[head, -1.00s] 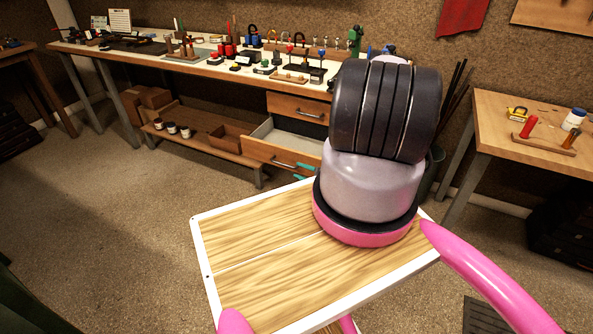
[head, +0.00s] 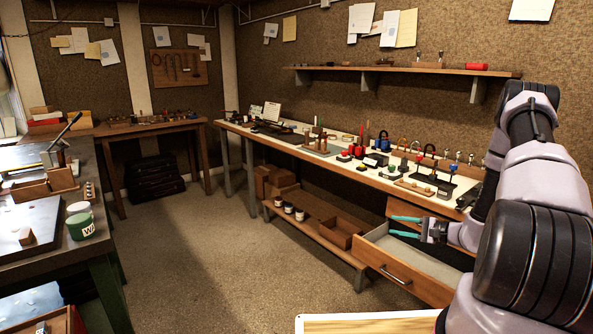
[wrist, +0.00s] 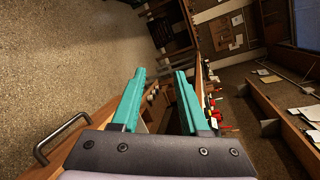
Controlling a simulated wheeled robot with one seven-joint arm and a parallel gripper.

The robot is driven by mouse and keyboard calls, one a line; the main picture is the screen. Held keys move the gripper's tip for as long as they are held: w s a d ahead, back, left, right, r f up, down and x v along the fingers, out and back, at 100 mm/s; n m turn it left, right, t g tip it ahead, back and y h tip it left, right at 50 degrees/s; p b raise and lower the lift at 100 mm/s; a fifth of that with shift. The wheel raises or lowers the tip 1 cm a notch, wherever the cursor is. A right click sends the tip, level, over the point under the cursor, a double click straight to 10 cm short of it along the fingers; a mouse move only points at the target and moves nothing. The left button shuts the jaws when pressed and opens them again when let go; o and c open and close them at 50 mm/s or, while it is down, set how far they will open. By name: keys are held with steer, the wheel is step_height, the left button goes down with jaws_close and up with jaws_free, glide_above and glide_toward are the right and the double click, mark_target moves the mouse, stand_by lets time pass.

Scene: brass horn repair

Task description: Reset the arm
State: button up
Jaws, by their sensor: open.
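My gripper (head: 407,227) has two teal fingers that stand apart with nothing between them. In the head view it is at the right, in front of the long workbench and over the open drawer (head: 377,267). My arm reaches to it from the right edge of the picture. In the wrist view my gripper (wrist: 160,83) shows open and empty, with the drawer's metal handle (wrist: 62,131) to its left.
The long workbench (head: 322,163) carries many small tools and pieces. A low shelf (head: 312,235) with jars and a box sits beneath it. A dark-topped bench (head: 38,232) stands at the left with a green-and-white jar (head: 80,224). The floor (head: 220,255) between is clear.

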steer(key=s+a+r+n+g+h, duration=0.1)
steer(key=s+a+r+n+g, duration=0.25)
steer(key=r, duration=0.55)
steer(key=s+a+r+n+g+h, duration=0.1)
steer(key=s+a+r+n+g, duration=0.2)
steer(key=r, duration=0.6)
steer(key=s+a+r+n+g, duration=0.1)
steer(key=s+a+r+g, duration=0.15)
steer(key=a+r, duration=0.45)
steer(key=s+d+r+n+t+h, duration=0.2)
steer(key=s+r+t+h, duration=0.4)
steer(key=s+r, duration=1.2)
steer(key=shift+s+d+h, duration=0.7)
steer(key=shift+s+h, duration=0.4)
steer(key=shift+s, duration=0.15)
